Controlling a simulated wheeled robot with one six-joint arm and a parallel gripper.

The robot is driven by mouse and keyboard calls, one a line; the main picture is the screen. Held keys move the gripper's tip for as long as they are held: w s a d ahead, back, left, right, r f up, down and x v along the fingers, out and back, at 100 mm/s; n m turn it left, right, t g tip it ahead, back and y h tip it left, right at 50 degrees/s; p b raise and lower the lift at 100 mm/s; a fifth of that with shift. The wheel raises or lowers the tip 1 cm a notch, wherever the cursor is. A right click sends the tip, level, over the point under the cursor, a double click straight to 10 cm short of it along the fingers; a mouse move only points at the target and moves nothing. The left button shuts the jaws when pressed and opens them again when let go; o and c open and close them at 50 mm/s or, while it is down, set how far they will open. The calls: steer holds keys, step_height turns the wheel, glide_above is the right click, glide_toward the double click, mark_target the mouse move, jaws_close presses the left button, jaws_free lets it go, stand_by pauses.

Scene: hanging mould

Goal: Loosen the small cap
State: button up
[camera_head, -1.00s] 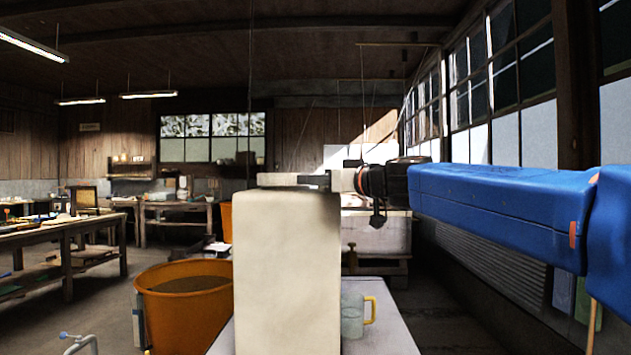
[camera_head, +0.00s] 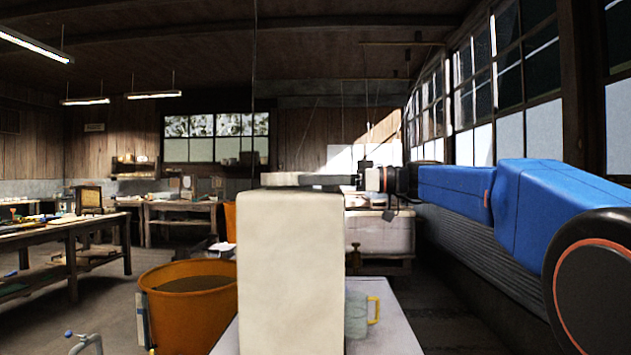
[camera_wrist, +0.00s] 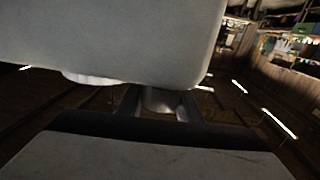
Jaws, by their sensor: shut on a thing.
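The mould is a tall off-white block (camera_head: 291,270) in the middle of the head view, with a grey top (camera_head: 300,180). Its pale side also fills the upper part of the wrist view (camera_wrist: 110,35). My gripper (camera_head: 362,178) is at the right of the block's top in the head view; its fingertips are too small to make out there. In the wrist view my gripper (camera_wrist: 158,104) has its two dark fingers on either side of a small pale rounded cap (camera_wrist: 160,100), shut on it. A wider white rounded knob (camera_wrist: 90,78) shows at the block's edge to the left.
An orange tub (camera_head: 190,305) stands left of the block. A glass mug with a yellow handle (camera_head: 360,312) is on the pale table (camera_head: 385,335) at its right.

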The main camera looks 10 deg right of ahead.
steer(key=n+g, duration=0.1)
steer(key=g, duration=0.1)
steer(key=s+n+g+y, duration=0.1)
steer(key=n+g, duration=0.1)
steer(key=g, duration=0.1)
steer(key=n+g, duration=0.2)
steer(key=g, duration=0.1)
steer(key=shift+s+a, duration=0.15)
steer(key=shift+s, duration=0.2)
steer(key=o, duration=1)
steer(key=shift+o, duration=0.2)
